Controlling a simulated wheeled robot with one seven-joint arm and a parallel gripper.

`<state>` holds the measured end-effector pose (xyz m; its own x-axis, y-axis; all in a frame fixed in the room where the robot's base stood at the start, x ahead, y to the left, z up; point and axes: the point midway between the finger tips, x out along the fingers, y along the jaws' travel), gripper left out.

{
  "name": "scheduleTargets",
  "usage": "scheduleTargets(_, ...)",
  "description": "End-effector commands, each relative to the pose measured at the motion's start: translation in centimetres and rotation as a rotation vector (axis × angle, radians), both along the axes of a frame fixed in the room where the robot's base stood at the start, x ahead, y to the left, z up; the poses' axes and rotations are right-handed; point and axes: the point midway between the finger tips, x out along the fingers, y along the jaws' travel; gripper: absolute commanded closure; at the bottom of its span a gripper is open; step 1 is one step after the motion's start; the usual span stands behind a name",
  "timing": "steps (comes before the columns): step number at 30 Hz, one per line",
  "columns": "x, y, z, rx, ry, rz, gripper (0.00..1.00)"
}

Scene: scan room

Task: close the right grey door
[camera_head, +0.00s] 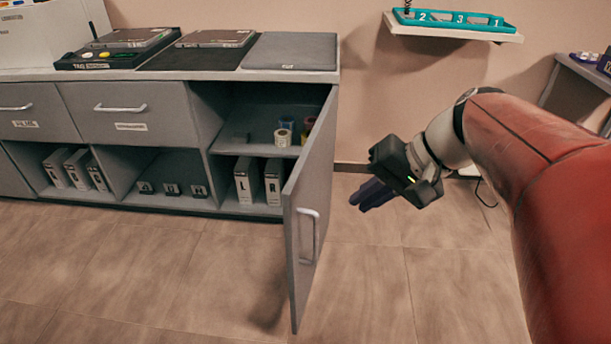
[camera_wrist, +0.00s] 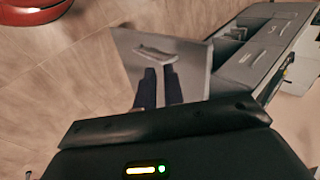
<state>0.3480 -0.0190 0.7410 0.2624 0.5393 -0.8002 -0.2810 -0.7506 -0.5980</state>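The right grey door (camera_head: 312,165) stands wide open, swung out from the right end of the grey cabinet. Its pale bar handle (camera_head: 307,236) is upright on the face towards the right. My gripper (camera_head: 362,199) is to the right of the door, apart from it, with dark fingers pointing down and left. In the wrist view the door (camera_wrist: 192,62) and its handle (camera_wrist: 156,53) lie beyond the fingertips. The two fingers of my gripper (camera_wrist: 161,72) show a narrow gap between them with nothing held.
The open compartment holds white L and R boxes (camera_head: 257,182) and small rolls (camera_head: 283,137). Two closed drawers (camera_head: 127,112) are on the left. A wall shelf (camera_head: 452,30) bears a teal numbered rack (camera_head: 455,19). The tiled floor (camera_head: 150,265) in front is clear.

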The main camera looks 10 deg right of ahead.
Motion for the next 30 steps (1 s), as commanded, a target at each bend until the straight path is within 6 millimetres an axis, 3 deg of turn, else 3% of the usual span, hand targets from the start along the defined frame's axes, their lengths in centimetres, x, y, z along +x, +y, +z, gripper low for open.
scheduleTargets(3,2.0,-1.7,1.8,0.132,-0.015,-0.036,1.00)
scheduleTargets(8,2.8,-2.0,2.3,0.188,-0.032,-0.042,1.00)
scheduleTargets(24,5.9,4.8,-4.5,0.185,-0.028,-0.040,1.00)
scheduleTargets(30,7.1,7.3,-4.2,0.184,-0.032,-0.040,1.00)
